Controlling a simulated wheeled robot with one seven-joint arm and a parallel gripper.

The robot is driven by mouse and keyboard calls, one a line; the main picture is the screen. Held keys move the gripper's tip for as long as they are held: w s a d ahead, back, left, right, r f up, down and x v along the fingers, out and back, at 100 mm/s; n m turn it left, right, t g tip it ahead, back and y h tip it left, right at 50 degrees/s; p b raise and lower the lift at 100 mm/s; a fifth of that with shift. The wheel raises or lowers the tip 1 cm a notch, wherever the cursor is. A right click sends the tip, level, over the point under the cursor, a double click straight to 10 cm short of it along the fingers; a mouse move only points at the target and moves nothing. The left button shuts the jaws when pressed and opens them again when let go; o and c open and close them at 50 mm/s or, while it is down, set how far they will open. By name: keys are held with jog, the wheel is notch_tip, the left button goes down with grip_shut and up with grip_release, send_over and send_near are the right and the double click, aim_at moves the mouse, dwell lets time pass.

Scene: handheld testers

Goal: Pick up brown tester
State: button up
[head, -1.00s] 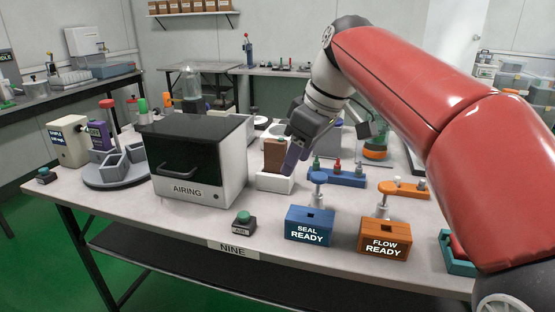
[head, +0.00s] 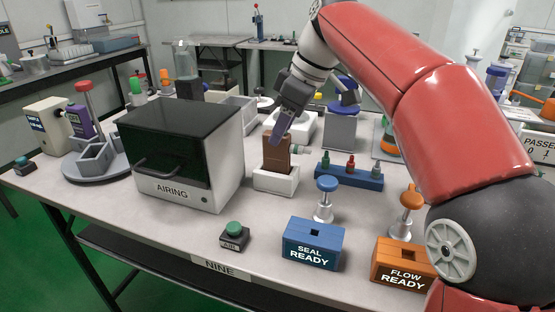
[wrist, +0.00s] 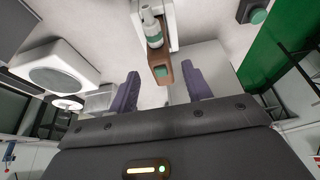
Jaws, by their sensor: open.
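The brown tester (head: 277,152) stands upright in a white holder (head: 276,179) to the right of the airing box. My gripper (head: 281,132) is at the tester's upper part, its near purple finger in front of it in the head view; the far finger is hidden there. In the wrist view my gripper (wrist: 160,72) is open, one finger on each side of the brown tester (wrist: 163,62).
The airing box (head: 185,155) stands left of the holder. A blue rack (head: 349,178) with small bottles is to the right. The blue SEAL block (head: 313,243) and orange FLOW block (head: 402,265) are in front. A green-button box (head: 235,236) sits near the front edge.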

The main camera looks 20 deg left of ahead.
aim_at(277, 159)
jog(key=x, duration=0.5)
jog(key=shift+s+b, duration=0.2)
jog(key=shift+b, duration=0.15)
grip_shut()
